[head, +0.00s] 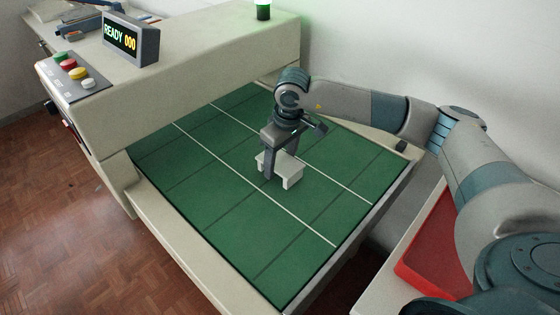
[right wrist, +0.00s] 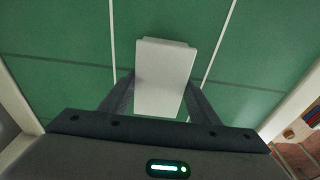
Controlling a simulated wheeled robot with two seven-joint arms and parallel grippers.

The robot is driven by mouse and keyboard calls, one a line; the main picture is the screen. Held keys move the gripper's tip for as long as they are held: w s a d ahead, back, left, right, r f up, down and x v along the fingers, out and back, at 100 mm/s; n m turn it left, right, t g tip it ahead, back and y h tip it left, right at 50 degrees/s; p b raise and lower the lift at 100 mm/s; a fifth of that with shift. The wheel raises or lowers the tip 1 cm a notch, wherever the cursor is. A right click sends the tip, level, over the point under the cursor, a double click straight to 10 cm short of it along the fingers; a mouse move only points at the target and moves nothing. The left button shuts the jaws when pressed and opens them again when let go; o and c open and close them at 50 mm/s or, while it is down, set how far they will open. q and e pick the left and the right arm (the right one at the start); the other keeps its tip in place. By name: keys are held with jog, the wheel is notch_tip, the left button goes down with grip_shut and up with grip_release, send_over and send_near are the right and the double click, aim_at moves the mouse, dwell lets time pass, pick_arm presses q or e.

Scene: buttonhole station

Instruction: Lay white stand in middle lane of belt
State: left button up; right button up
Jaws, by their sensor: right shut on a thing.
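The white stand (head: 287,166) has a flat top and short legs and is upright over the green belt (head: 215,205). My right gripper (head: 274,167) points down and is shut on it. In the right wrist view the stand (right wrist: 165,75) is between the two fingers. It appears between the belt's two white lines, in the middle lane. Its legs are at or very near the belt surface; I cannot tell whether they touch. My left gripper is not in view.
A red tray (head: 425,250) is at the right, under my right arm. The belt around the stand is clear.

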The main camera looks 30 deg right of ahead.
aim_at(280, 160)
jog(key=o, duration=1.1)
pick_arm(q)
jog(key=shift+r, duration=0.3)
pick_arm(e)
jog(key=shift+r, duration=0.1)
jog(key=shift+r, duration=0.15)
notch_tip(280, 160, up, 2)
jog(key=shift+s+d+r, duration=0.1)
jog(key=shift+s+r, duration=0.1)
jog(key=shift+r, duration=0.75)
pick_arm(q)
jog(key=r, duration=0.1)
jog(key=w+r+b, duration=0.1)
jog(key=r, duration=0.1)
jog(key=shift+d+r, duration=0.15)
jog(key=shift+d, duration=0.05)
pick_arm(e)
jog(key=r, duration=0.2)
jog(key=s+r, duration=0.1)
jog(key=r, duration=0.4)
jog(key=shift+s+d+r, duration=0.15)
jog(key=shift+d+r, duration=0.05)
jog(key=shift+r, duration=0.15)
